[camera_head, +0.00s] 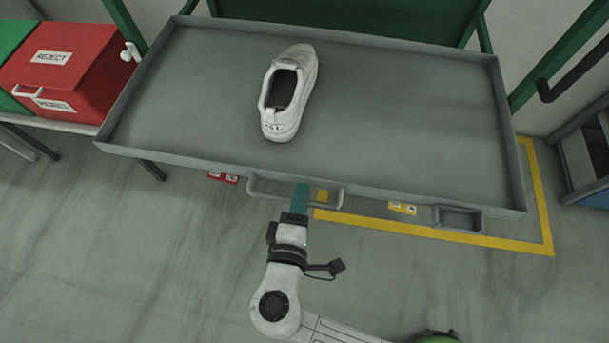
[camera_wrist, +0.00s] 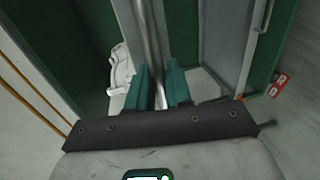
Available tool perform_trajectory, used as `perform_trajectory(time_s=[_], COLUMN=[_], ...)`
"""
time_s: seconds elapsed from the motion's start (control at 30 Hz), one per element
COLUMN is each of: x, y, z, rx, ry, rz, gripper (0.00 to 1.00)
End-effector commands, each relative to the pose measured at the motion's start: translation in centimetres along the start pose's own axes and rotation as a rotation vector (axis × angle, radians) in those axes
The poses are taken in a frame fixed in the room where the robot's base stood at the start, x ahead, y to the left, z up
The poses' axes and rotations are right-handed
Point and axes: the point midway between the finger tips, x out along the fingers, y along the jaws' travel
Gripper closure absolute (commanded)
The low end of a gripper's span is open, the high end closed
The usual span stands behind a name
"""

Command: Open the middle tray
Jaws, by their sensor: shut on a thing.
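A grey tray (camera_head: 420,110) juts out from a green rack in the head view, its wide flat inside in plain sight. A white shoe (camera_head: 289,92) lies on it, left of the middle. A metal bar handle (camera_head: 262,192) runs along the tray's front edge. My gripper (camera_head: 301,192) is at this handle, its teal fingers shut on the bar. In the wrist view the bar (camera_wrist: 148,40) passes between the two fingers of my gripper (camera_wrist: 157,85). I cannot tell from these views which level of the rack this tray is.
A red REJECT bin (camera_head: 75,70) stands on a bench at the left, beside a green bin (camera_head: 12,50). A small grey holder (camera_head: 457,218) sits at the tray's front right. Yellow floor lines (camera_head: 540,200) run at the right. The floor at the front left is clear.

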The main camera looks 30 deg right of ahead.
Motion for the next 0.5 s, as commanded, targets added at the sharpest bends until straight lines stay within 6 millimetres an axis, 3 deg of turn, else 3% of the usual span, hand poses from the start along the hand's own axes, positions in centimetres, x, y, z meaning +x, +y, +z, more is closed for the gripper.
perform_trajectory(time_s=[0.2, 0.5], x=[-1.20, -1.30], y=[-0.36, -0.40], z=[-0.01, 0.00], rx=[-0.002, -0.002], ry=[0.001, 0.000], rz=[-0.002, -0.002], gripper=[1.00, 1.00])
